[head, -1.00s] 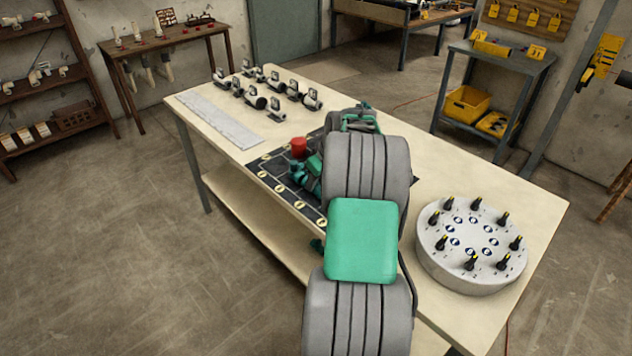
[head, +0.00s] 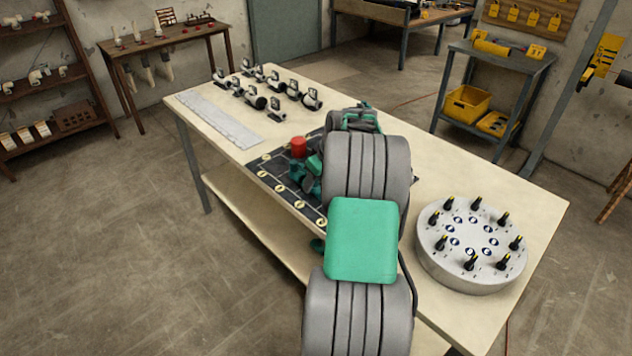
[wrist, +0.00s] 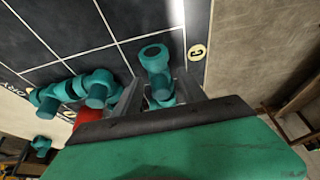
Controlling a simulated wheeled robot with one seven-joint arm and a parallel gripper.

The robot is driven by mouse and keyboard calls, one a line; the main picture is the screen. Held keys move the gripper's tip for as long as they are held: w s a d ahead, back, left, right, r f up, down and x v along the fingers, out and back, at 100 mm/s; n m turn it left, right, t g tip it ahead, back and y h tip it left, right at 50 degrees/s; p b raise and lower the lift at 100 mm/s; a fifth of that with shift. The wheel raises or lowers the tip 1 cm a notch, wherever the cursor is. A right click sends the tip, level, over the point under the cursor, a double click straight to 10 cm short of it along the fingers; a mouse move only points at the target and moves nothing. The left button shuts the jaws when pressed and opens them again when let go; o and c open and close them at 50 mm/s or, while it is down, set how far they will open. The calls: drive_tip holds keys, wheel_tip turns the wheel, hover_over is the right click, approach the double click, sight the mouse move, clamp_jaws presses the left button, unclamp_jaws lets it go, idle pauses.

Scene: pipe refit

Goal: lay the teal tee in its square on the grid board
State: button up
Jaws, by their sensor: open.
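In the wrist view, a teal fitting (wrist: 155,62) with an open round end lies on the dark grid board (wrist: 60,22), between the fingers of my gripper (wrist: 158,88). It may be the teal tee; its lower part is partly hidden by my gripper, so I cannot tell its full shape. The fingers are apart, one on each side of it. More teal fittings (wrist: 95,88) lie to the left on the board. In the head view, the grid board (head: 262,167) shows beside my arm with teal pieces (head: 305,172) on it, and my gripper's fingers are hidden.
A red cylinder (head: 299,147) stands among the teal pieces. A pale strip (head: 220,120) and several grey-and-black fittings (head: 255,98) are at the table's far end. A round grey stand with black pegs (head: 470,255) is on the right. The board's edge has round letter marks (wrist: 197,52).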

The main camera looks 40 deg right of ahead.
drive_tip(key=v, duration=1.1)
drive_tip(key=a+r, duration=0.2)
drive_tip(key=a, duration=1.7)
drive_tip(key=s+a+f+g, duration=0.1)
drive_tip(key=s+a+f, duration=0.2)
drive_tip(key=s+a, duration=0.4)
drive_tip(key=s+a+f, duration=0.4)
drive_tip(key=s+a, duration=0.3)
drive_tip(key=a, duration=0.3)
drive_tip(key=shift+s+g, duration=0.2)
drive_tip(key=shift+g, duration=0.2)
